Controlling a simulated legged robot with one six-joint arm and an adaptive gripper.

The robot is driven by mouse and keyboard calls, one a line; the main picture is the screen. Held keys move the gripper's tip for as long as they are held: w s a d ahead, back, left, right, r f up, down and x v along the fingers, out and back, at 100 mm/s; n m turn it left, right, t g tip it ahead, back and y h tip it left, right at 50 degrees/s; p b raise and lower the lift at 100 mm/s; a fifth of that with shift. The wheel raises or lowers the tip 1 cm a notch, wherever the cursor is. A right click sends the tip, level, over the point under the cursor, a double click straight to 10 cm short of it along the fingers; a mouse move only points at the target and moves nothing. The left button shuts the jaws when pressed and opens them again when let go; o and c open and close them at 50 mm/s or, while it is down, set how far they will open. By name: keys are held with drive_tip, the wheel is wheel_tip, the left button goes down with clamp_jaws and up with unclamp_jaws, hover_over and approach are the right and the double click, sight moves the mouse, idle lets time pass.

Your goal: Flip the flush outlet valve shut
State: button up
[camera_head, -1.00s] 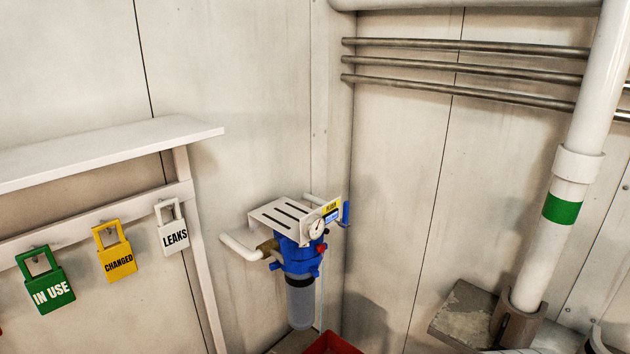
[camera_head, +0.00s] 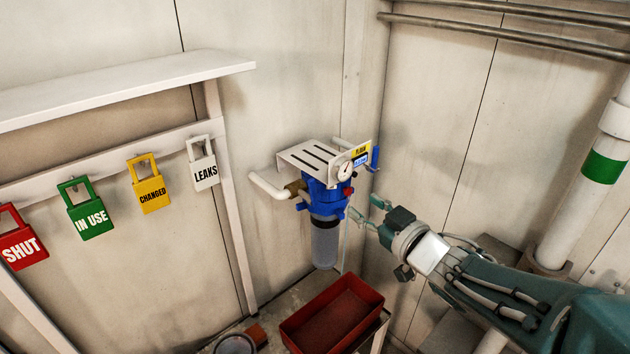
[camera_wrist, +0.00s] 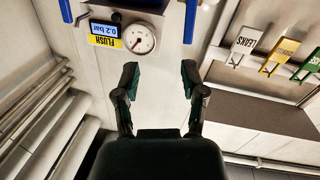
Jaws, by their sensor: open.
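The blue and grey filter unit (camera_head: 325,200) hangs in the corner under a slotted white bracket. A blue lever (camera_head: 375,157) stands upright at the right end of its gauge panel. In the wrist view, which is upside down, this blue lever (camera_wrist: 66,10) is at the top left, beside the FLUSH label (camera_wrist: 97,40). A second blue bar (camera_wrist: 190,20) is at the top right; I cannot tell what it belongs to. My gripper (camera_head: 366,209) is open and empty, below and in front of the lever, apart from it. Both fingers (camera_wrist: 160,70) show in the wrist view.
A round gauge (camera_wrist: 138,39) and a 0.2 bar display (camera_wrist: 105,30) sit on the panel. A red bin (camera_head: 332,315) stands below. Tags hang at left: LEAKS (camera_head: 204,165), CHANGED (camera_head: 149,185), IN USE (camera_head: 88,210), SHUT (camera_head: 22,240). A white pipe (camera_head: 585,180) stands at right.

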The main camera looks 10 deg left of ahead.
sight(314, 188)
drive_tip(key=w+a, duration=0.2)
drive_tip(key=a, duration=0.1)
drive_tip(key=w+a+n+g+y, duration=0.1)
drive_tip(key=w+a, duration=0.1)
drive_tip(key=a, duration=0.2)
drive_tip(key=w+a+y, duration=0.1)
drive_tip(key=w+a, duration=0.1)
drive_tip(key=a, duration=0.1)
drive_tip(key=shift+a+f+g, duration=0.15)
drive_tip(key=shift+a+g, duration=0.15)
drive_tip(key=shift+s+d, duration=0.1)
clamp_jaws()
